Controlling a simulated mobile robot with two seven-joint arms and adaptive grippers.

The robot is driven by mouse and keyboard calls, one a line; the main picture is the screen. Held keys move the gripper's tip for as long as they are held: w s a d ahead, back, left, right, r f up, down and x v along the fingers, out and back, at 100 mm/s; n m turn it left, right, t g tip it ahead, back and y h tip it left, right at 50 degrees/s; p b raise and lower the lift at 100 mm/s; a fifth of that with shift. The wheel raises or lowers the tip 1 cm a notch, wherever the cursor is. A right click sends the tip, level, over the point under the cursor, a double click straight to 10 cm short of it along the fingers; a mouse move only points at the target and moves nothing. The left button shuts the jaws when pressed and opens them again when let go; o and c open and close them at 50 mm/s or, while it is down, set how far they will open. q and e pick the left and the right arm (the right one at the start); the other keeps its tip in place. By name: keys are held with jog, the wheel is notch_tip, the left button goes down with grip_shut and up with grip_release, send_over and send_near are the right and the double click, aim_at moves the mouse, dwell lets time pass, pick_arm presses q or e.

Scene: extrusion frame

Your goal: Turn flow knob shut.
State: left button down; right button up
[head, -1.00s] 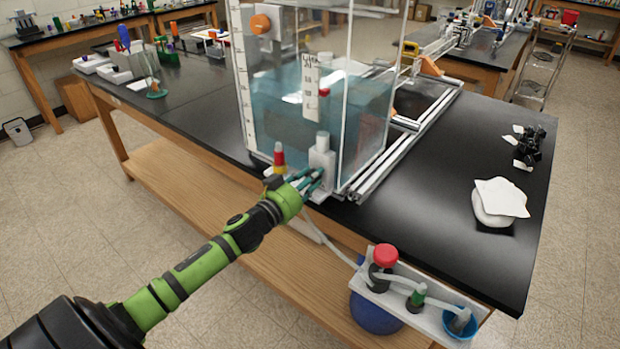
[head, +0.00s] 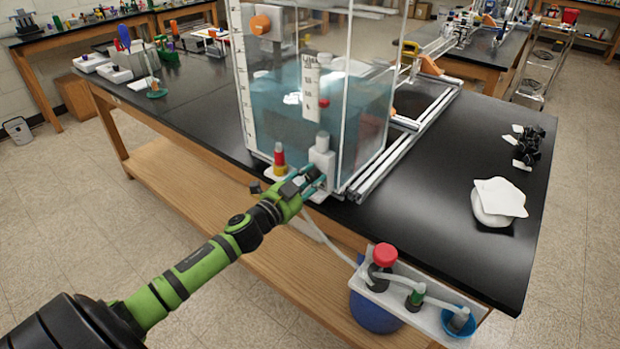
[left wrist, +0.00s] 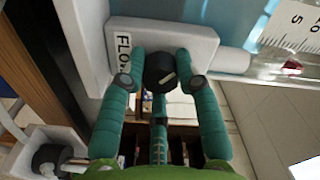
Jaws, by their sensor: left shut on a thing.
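The flow knob (left wrist: 160,71) is a small black knob with a light pointer line, on a white block (left wrist: 205,42) with a label that reads "FLO", partly hidden. My left gripper (left wrist: 161,80) is shut on the knob, with its teal fingers on either side of it. In the head view my left gripper (head: 318,180) is at the front of the white block (head: 322,160), at the foot of the clear water tank (head: 290,110). The fingers hide the knob there. My right gripper is not in view.
A small red and yellow bottle (head: 280,160) stands just left of the block. A white hose (head: 330,242) runs down to a white rack (head: 440,315) with a red-capped bottle (head: 384,258). Metal rails (head: 405,140) lie right of the tank. The right tabletop has free room.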

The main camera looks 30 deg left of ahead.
pick_arm(q)
jog(key=m, duration=0.3)
jog(key=shift+m, duration=0.4)
jog(key=m, duration=0.3)
jog(key=shift+m, duration=0.3)
jog(key=m, duration=0.3)
jog(key=shift+m, duration=0.4)
jog(key=m, duration=0.3)
jog(key=shift+a+r+b, duration=0.1)
jog(key=shift+b, duration=0.2)
jog(key=m, duration=0.6)
jog(key=shift+m, duration=0.4)
jog(key=m+p, duration=0.1)
jog(key=m, duration=0.5)
jog(key=shift+m, duration=0.3)
jog(key=shift+r, duration=0.1)
jog(key=c, duration=0.9)
grip_release()
